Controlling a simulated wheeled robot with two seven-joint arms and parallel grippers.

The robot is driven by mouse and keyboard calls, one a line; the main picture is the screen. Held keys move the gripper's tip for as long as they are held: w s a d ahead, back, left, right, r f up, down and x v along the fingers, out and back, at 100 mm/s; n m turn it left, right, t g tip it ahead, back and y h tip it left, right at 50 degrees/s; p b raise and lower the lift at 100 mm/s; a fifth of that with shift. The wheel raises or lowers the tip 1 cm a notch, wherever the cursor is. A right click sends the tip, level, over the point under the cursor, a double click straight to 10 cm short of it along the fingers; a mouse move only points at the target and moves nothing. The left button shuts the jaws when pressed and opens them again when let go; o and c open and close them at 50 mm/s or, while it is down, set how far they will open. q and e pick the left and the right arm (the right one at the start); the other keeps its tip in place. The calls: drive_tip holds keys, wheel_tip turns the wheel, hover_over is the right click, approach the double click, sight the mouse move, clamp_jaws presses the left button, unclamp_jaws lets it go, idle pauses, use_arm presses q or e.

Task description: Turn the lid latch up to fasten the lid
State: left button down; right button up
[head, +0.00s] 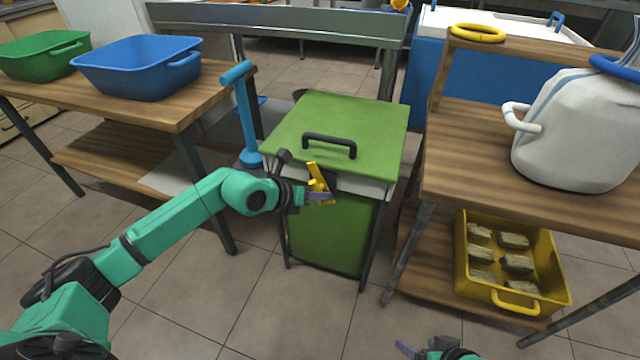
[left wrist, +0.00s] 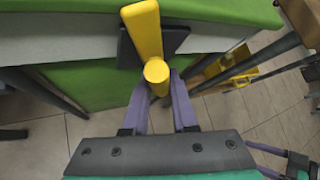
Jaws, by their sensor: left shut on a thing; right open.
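The green lid (head: 350,122) with a black handle (head: 329,145) lies flat on the green press box (head: 325,228). The yellow lid latch (head: 317,177) is on the box's front, just under the lid edge, and stands roughly upright with a slight tilt in the head view. In the left wrist view the latch (left wrist: 147,32) runs up over a dark plate, with its round knob toward me. My left gripper (head: 322,196) is shut on the latch at the knob, and its purple fingers (left wrist: 159,105) show on both sides. My right gripper (head: 423,350) is open and empty at the bottom edge, partly cut off.
A wooden table at left holds a blue tub (head: 140,68) and a green tub (head: 42,56). A blue lever (head: 246,120) stands left of the box. A wooden shelf at right bears a white sack-like container (head: 575,130) and a yellow crate (head: 480,285) with several blocks. Floor in front is clear.

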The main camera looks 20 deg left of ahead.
use_arm(q)
drive_tip(key=shift+r+m+y+p, duration=0.25)
drive_tip(key=shift+y+p, duration=0.35)
drive_tip(key=shift+p, duration=0.45)
use_arm(e)
drive_tip(key=s+d+r+g+h, duration=0.2)
drive_tip(key=s+d+r+g, duration=0.15)
drive_tip(key=d+r, duration=0.2)
use_arm(q)
drive_tip(key=m+y+p, duration=0.1)
drive_tip(key=y+p, duration=0.1)
drive_tip(key=p, duration=0.1)
drive_tip(key=shift+a+f, duration=0.15)
drive_tip(key=shift+f, duration=0.05)
drive_tip(key=shift+a+f+m+y+p, duration=0.1)
drive_tip(key=shift+m+y+p, duration=0.15)
drive_tip(key=shift+y+p, duration=0.15)
use_arm(e)
wheel_tip(320, 180, down, 12)
drive_tip(key=d+m, duration=0.1)
drive_tip(key=shift+s, duration=0.2)
use_arm(q)
drive_tip(key=c, duration=0.7)
unclamp_jaws()
use_arm(e)
drive_tip(key=shift+r, duration=0.1)
